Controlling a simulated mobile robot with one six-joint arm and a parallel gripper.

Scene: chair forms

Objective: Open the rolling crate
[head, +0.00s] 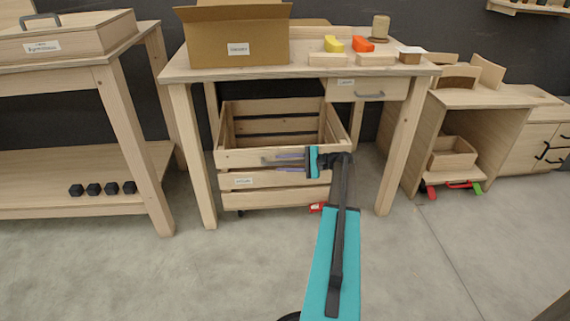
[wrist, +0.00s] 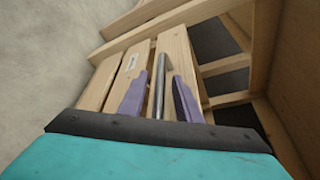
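The rolling crate (head: 255,198) is a slatted wooden box under the middle table, open at the top and looking empty. A grey bar handle (wrist: 159,90) runs along its front slats. My gripper (head: 277,162) is at the crate's front. In the wrist view its two purple fingers stand apart, one on each side of the handle, with a gap visible on both sides. The gripper is open and not closed on the bar. In the head view my fingers partly cover the handle.
The table (head: 300,72) stands over the crate, its legs on either side. It bears a cardboard box (head: 233,40) and coloured blocks. A red caster brake (head: 317,208) sits at the crate's lower right. The floor (head: 190,270) in front is clear apart from my arm.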

